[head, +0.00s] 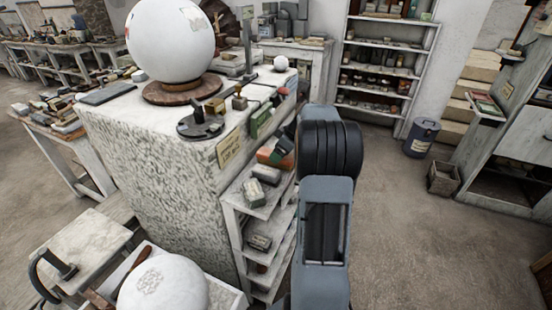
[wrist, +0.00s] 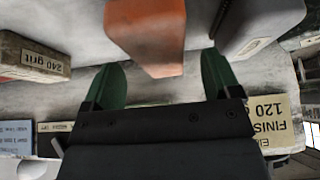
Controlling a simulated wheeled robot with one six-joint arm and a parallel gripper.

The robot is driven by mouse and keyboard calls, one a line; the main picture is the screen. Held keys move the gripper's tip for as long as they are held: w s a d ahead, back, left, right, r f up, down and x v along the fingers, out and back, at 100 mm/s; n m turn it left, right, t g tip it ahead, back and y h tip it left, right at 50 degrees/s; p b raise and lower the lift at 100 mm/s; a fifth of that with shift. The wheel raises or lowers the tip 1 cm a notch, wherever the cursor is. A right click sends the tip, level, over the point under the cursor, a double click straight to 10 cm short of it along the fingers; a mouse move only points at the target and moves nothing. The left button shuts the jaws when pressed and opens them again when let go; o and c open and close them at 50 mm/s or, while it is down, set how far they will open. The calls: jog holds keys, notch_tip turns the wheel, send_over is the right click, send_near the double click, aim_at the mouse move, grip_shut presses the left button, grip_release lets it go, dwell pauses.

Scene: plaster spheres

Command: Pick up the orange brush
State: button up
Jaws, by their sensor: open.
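The orange brush (wrist: 155,40) shows in the wrist view as a blocky orange piece at the top middle, cut off by the frame edge. It also shows in the head view (head: 266,156) on the top level of the small shelf unit, partly hidden. My gripper (wrist: 160,76) is open, with its two green fingers pointing towards the brush. The brush's near end lies in line with the gap between the fingertips. I cannot tell whether either finger touches it. In the head view my gripper (head: 283,147) is mostly hidden behind my wrist.
A block labelled 240 grit (wrist: 36,58) lies left. A box labelled finish 120 (wrist: 268,122) is at lower right. The rough plaster block (head: 150,140) stands left of the shelf unit (head: 262,207). Open floor (head: 420,240) lies right.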

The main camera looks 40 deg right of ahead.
jog(key=x, duration=0.3)
jog(key=shift+w+a+f, duration=0.1)
jog(key=shift+w+f, duration=0.05)
jog(key=shift+f, duration=0.15)
jog(key=shift+f+b, duration=0.3)
jog(key=shift+b, duration=0.05)
dwell(0.7)
jog(key=c, duration=1.1)
jog(key=shift+r, duration=0.2)
